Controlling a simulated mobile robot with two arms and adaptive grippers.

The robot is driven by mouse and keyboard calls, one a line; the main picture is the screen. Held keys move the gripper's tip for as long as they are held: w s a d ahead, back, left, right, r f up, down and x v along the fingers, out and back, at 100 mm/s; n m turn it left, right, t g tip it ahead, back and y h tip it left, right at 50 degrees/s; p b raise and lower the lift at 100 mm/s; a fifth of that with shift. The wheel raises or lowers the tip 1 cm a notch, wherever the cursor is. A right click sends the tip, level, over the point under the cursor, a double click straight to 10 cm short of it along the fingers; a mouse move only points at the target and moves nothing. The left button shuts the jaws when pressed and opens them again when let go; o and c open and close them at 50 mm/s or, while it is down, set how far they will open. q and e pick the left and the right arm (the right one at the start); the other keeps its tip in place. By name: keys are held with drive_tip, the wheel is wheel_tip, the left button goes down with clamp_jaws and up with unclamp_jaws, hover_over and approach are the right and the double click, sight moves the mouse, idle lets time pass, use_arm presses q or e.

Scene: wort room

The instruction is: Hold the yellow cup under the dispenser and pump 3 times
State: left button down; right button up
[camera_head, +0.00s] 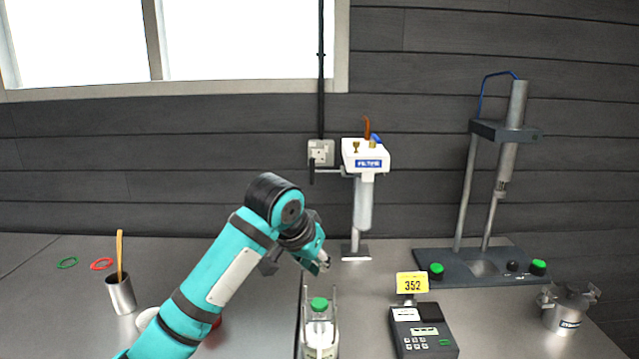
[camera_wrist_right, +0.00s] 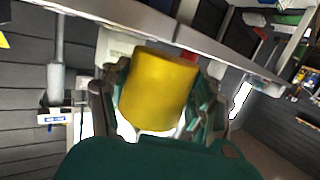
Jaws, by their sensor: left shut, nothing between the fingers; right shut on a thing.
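The yellow cup (camera_wrist_right: 158,90) shows in the right wrist view, between the fingers of my right gripper (camera_wrist_right: 155,100), which is shut on it. The cup and right gripper are not seen in the head view. My left gripper (camera_head: 318,264) is shut and empty, above the worktop and just behind a green-capped container (camera_head: 319,335). Nothing is plainly marked as the dispenser, and I cannot tell which thing it is. A white unit labelled FILTER (camera_head: 365,158) stands on a post behind my left gripper.
A metal cup with a stick (camera_head: 121,294) stands at left, near green (camera_head: 66,263) and red (camera_head: 102,264) rings. My left arm partly hides a white round thing (camera_head: 147,318). A keypad device (camera_head: 422,330), a stand (camera_head: 475,268) and a metal pot (camera_head: 567,308) are at right.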

drive_tip(key=shift+s, duration=0.15)
idle(0.5)
drive_tip(key=s+p, duration=0.3)
drive_tip(key=s, duration=0.5)
drive_tip(key=shift+s, duration=0.35)
idle(0.9)
